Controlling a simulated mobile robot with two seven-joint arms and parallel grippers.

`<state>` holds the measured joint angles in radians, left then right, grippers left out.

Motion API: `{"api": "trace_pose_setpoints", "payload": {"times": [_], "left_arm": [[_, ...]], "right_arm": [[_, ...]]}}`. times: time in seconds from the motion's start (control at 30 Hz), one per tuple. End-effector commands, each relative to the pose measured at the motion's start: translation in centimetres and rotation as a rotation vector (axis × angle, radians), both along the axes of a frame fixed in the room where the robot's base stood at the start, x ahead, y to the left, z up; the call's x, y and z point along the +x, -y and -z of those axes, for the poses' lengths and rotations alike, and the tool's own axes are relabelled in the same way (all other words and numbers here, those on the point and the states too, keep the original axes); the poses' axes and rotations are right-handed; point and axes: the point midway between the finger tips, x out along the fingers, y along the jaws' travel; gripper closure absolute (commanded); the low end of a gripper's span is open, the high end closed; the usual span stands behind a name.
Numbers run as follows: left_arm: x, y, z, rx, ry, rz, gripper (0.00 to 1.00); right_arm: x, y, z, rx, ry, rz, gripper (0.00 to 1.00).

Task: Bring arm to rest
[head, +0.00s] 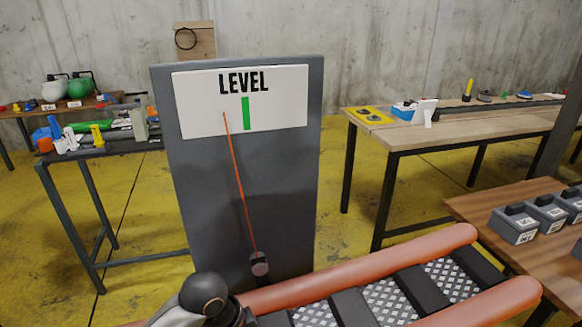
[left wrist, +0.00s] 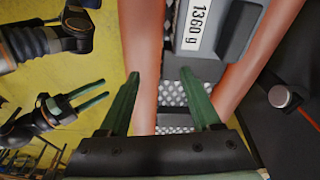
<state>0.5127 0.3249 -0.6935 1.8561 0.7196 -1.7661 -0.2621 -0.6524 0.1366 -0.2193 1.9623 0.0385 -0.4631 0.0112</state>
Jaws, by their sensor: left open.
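My left gripper (left wrist: 165,88) shows in the left wrist view with its two green fingers spread apart and nothing between them. In the head view, a dark rounded part of my arm shows at the bottom left, beside the boat (head: 375,260). Neither gripper's fingers show in the head view.
A grey weight (left wrist: 215,30) labelled 1360 g sits between the boat's tubes. A grey LEVEL board (head: 240,190) stands behind the boat, its orange needle (head: 240,185) left of the green mark. A wooden table (head: 550,205) with grey weights stands at the right.

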Motion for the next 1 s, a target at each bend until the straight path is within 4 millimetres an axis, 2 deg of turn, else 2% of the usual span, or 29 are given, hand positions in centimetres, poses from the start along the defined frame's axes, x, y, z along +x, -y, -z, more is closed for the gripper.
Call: {"api": "trace_pose_setpoints", "payload": {"times": [0.03, 0.17, 0.33, 0.6, 0.87, 1.0], "left_arm": [[-1.4, 0.3, 0.8, -0.033, -0.004, -0.04, 0.35], [-3.7, 0.1, 2.2, -0.096, 0.007, -0.179, 0.35], [-6.8, -1.9, 3.6, -0.139, 0.019, -0.398, 0.35], [-12.0, -8.1, 4.9, -0.092, 0.044, -0.741, 0.35], [-16.8, -14.0, 4.9, 0.019, 0.076, -0.97, 0.35], [-14.9, -13.2, 5.1, -0.039, 0.135, -0.959, 0.35]], "right_arm": [[0.0, 0.0, -0.1, 0.0, 0.001, 0.0, 0.41], [0.0, 0.0, -0.1, 0.002, 0.002, 0.0, 0.41], [0.0, -0.1, -0.1, 0.002, 0.002, 0.0, 0.41], [0.0, -0.1, 0.0, 0.001, 0.0, 0.0, 0.41], [-0.1, 0.0, 0.2, 0.0, -0.004, 0.0, 0.41], [-0.2, 0.1, -1.5, -0.001, -0.006, 0.001, 0.41]]}}
